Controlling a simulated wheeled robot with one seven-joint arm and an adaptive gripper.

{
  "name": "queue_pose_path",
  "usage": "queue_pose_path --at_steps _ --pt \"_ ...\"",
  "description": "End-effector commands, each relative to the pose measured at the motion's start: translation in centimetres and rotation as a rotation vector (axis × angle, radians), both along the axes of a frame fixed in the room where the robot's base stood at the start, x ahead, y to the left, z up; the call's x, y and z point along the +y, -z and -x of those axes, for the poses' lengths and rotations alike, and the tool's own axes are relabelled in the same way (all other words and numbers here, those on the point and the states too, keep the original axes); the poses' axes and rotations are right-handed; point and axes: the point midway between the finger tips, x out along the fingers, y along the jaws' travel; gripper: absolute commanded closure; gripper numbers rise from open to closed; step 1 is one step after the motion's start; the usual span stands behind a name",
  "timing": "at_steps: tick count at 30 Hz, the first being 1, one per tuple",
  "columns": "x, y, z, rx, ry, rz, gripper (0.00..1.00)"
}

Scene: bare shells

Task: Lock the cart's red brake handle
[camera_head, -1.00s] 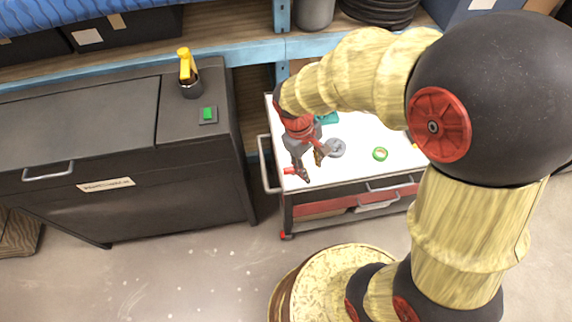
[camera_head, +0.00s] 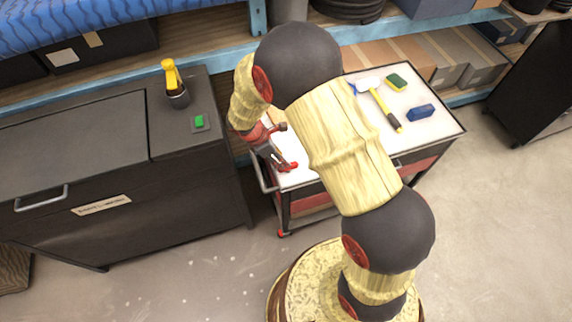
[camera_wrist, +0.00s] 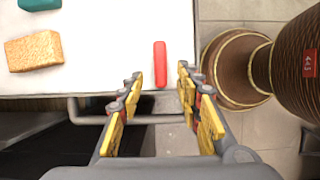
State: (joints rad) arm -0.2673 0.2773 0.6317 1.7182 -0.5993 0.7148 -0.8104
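The cart's red brake handle (camera_wrist: 160,63) is a short red bar at the edge of the white cart top (camera_wrist: 90,80) in the wrist view. It also shows in the head view (camera_head: 289,166) at the cart's left front corner, partly beside my gripper (camera_head: 281,157). In the wrist view my gripper (camera_wrist: 160,76) is open, its yellow-padded fingers apart on either side of the handle's near part. Neither finger visibly touches it. I cannot tell the height gap between the fingertips and the handle.
An orange sponge (camera_wrist: 33,52) and a teal object (camera_wrist: 40,4) lie left of the handle. A grey push bar (camera_wrist: 95,108) runs along the cart's edge. A hammer (camera_head: 379,104), green sponge (camera_head: 396,82) and blue block (camera_head: 421,111) lie on the cart's right. A dark cabinet (camera_head: 110,205) stands left.

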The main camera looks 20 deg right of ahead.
Motion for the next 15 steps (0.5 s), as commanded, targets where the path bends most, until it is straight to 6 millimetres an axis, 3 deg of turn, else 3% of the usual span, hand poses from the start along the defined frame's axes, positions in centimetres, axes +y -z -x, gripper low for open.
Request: queue_pose_path --at_steps 9,15 --pt "-1.9 4.7 0.1 0.002 0.004 0.0 0.65" --pt "-2.5 6.0 0.1 0.001 0.004 0.0 0.65"
